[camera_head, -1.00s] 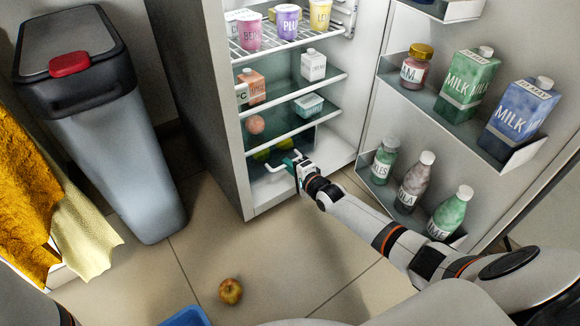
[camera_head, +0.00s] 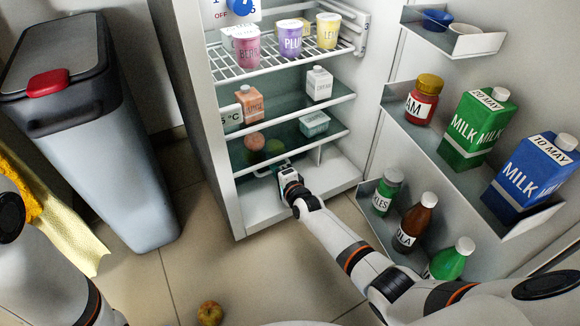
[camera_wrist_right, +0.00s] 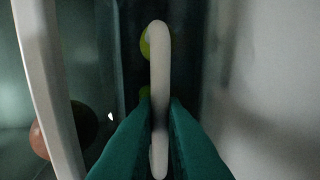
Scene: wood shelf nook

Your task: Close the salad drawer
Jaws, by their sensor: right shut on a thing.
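The salad drawer (camera_wrist_right: 125,65) is a dark, see-through teal bin low in the open fridge, mostly hidden in the head view by my right gripper and the lowest shelf. Its pale bar handle (camera_wrist_right: 159,60) runs upright through the middle of the right wrist view. My right gripper (camera_head: 280,170) is at the drawer front; its teal fingers (camera_wrist_right: 160,105) are shut on the handle, one on each side. Yellow-green round things show behind the handle. My left arm shows at the lower left of the head view, but its gripper is out of frame.
The fridge door at right is wide open, holding milk cartons (camera_head: 475,128), a jam jar (camera_head: 423,99) and bottles (camera_head: 415,222). Shelves above hold cups (camera_head: 290,38) and cartons. A grey bin (camera_head: 95,140) stands left. An apple (camera_head: 209,313) lies on the floor.

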